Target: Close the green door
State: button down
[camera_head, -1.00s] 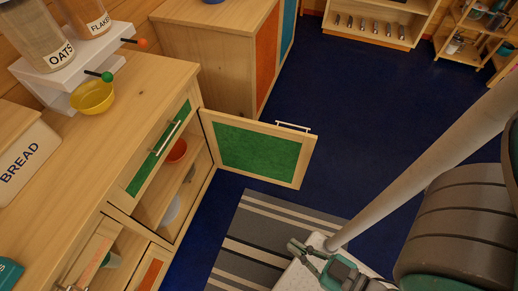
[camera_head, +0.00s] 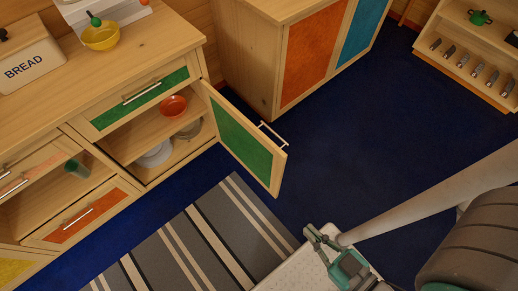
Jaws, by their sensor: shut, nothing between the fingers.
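The green door (camera_head: 243,137) stands wide open, hinged at the right side of its cabinet and swung out over the blue floor. Its metal bar handle (camera_head: 273,136) is on the face turned away from the cabinet, near the free edge. The open cabinet compartment (camera_head: 140,143) shows a red bowl (camera_head: 173,106) on the upper shelf and pale dishes (camera_head: 155,154) below. My gripper (camera_head: 318,236) is at the bottom centre, below and to the right of the door, apart from it. It is shut and empty.
A green-fronted drawer (camera_head: 141,95) above the opening is shut. A striped rug (camera_head: 200,240) lies before the cabinets. A cabinet with orange and blue doors (camera_head: 312,56) stands behind the green door. Blue floor (camera_head: 370,130) right of the door is clear.

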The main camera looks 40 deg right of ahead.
aim_at(267, 162)
jog(key=l+u, duration=0.15)
jog(key=l, duration=0.3)
jog(key=k+l+u, duration=0.1)
jog(key=l, duration=0.35)
jog(key=k+l+u, duration=0.15)
jog(key=l, duration=0.25)
jog(key=k+l+u, duration=0.15)
jog(key=l, duration=0.3)
jog(key=k+l+u, duration=0.1)
jog(key=l, duration=0.3)
jog(key=k+l+u, duration=0.15)
jog(key=l, duration=0.25)
jog(key=k+l+u, duration=0.1)
jog(key=k+l, duration=0.15)
jog(key=l, duration=0.2)
jog(key=k+l+u, duration=0.1)
jog(key=k+l, duration=0.15)
jog(key=l, duration=0.15)
jog(key=k+l+u, duration=0.1)
jog(key=k+l, duration=0.2)
jog(key=i+l+u, duration=0.1)
jog(key=i, duration=0.3)
jog(key=i+l+u, duration=0.1)
jog(key=i, duration=0.25)
